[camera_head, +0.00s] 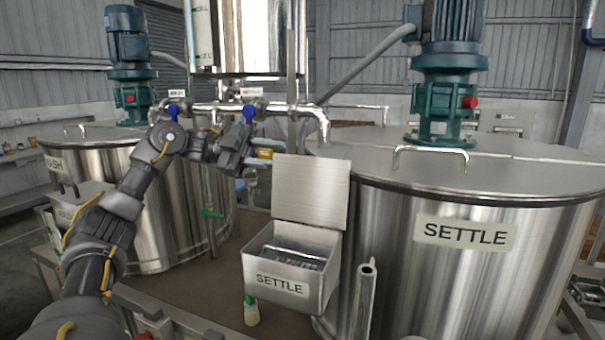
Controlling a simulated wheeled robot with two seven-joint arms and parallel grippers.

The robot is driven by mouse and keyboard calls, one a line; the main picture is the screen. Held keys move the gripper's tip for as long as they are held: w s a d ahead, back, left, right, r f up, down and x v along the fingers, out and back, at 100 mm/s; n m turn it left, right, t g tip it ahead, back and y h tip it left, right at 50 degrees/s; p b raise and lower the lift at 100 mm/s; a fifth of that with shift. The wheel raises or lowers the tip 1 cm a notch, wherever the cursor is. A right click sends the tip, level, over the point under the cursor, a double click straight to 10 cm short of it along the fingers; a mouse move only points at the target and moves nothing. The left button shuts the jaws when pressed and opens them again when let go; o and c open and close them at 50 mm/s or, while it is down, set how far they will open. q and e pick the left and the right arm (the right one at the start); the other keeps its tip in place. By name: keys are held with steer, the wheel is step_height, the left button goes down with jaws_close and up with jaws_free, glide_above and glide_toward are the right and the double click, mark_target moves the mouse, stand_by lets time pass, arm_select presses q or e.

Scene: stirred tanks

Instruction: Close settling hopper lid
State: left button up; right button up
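The settling hopper (316,290) is a steel box labelled SETTLE, on the front left side of the big SETTLE tank. Its lid (311,192) stands open, raised nearly upright at the back edge. The hopper's inside shows, with a dark, shiny part in it. My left gripper (250,157) is behind and to the left of the raised lid, apart from it in the picture. Its fingers are small and dark against the pipes, so their opening cannot be made out. My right gripper is not in view.
The SETTLE tank (390,240) fills the right side, with a green motor (447,85) on top. A WASH tank (160,215) stands at left with its own hopper (75,205). A pipe with blue-handled valves (248,113) runs behind the lid. An upright tube (364,300) stands right of the hopper.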

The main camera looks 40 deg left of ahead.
mark_target(299, 166)
arm_select(q)
steer(key=d, duration=0.2)
steer(key=w+d+f, duration=0.1)
steer(key=d, duration=0.1)
steer(key=w+d+f+p, duration=0.1)
steer(key=d, duration=0.1)
steer(key=shift+d, duration=0.3)
steer(key=shift+w+a+f, duration=0.1)
steer(key=c, duration=0.4)
jaws_close()
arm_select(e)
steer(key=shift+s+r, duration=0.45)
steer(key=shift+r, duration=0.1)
arm_select(q)
steer(key=shift+r, duration=0.2)
